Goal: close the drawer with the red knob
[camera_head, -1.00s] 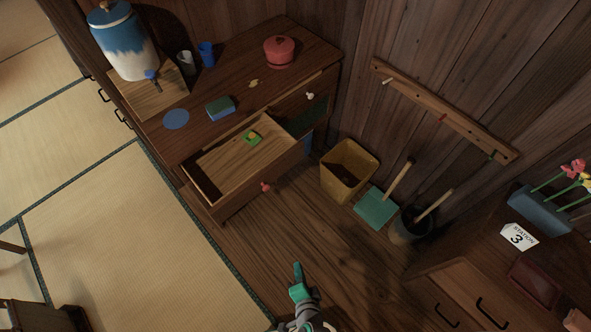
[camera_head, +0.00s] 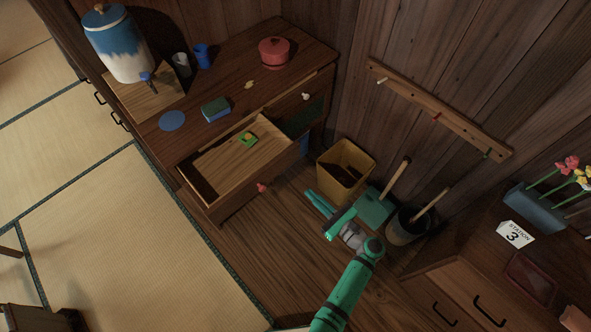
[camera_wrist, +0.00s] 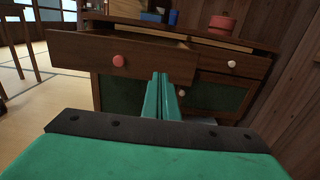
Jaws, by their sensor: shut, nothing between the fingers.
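The drawer with the red knob (camera_head: 247,186) is pulled open from the dark wooden cabinet, with a small green and yellow item (camera_head: 248,139) inside. Its red knob (camera_head: 262,188) is on the front panel; in the wrist view the red knob (camera_wrist: 119,60) is left of the fingers. My gripper (camera_head: 311,200) is shut and empty, to the right of the knob and apart from it in the head view. In the wrist view my gripper (camera_wrist: 161,80) points toward the cabinet, in front of the drawer front's right part.
A yellow bin (camera_head: 345,170), a teal dustpan (camera_head: 374,208) and a dark bucket (camera_head: 408,226) stand right of my gripper. A white-knobbed drawer (camera_head: 306,97) sits closed beside the open one. A red pot (camera_head: 274,51) and a sponge (camera_head: 215,109) are on top. Floor left of my arm is clear.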

